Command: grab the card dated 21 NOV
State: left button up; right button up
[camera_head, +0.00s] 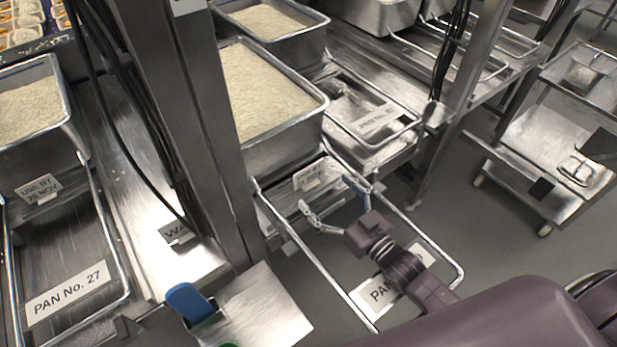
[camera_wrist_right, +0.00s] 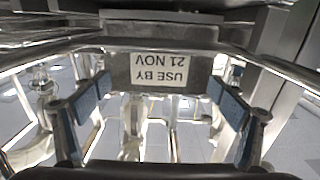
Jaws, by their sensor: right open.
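The card dated 21 NOV (camera_wrist_right: 160,72) faces the right wrist camera, upside down in that view, and reads "USE BY 21 NOV". In the head view the card (camera_head: 309,177) sits at the lower front of a metal pan of rice (camera_head: 285,155); its print is too small to read there. My right gripper (camera_head: 328,198) is open in front of the card. In the right wrist view its blue-padded fingers (camera_wrist_right: 160,92) stand apart on either side of the card, with gaps visible.
Another card, "USE BY 25 NOV" (camera_head: 39,188), is on the left pan (camera_head: 60,112). A metal post (camera_head: 205,130) stands left of the middle pan. Wire rails (camera_head: 458,268) surround my right gripper. A steel trolley (camera_head: 520,160) stands at right, with grey floor between.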

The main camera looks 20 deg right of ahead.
aim_at(309, 174)
jog(key=shift+r+x, duration=0.15)
jog(key=shift+x, duration=0.6)
jog(key=shift+r+x, duration=0.15)
jog(key=shift+x, duration=0.6)
jog(key=x, duration=0.3)
jog(key=shift+w, duration=0.25)
jog(key=shift+w+a+f, duration=0.1)
jog(key=shift+w+a, duration=0.05)
jog(key=shift+w, duration=0.1)
pick_arm(q)
jog(key=shift+w+a+r, duration=0.1)
jog(key=shift+w+r, duration=0.3)
jog(key=shift+w, duration=0.45)
pick_arm(e)
jog(key=c, duration=1.1)
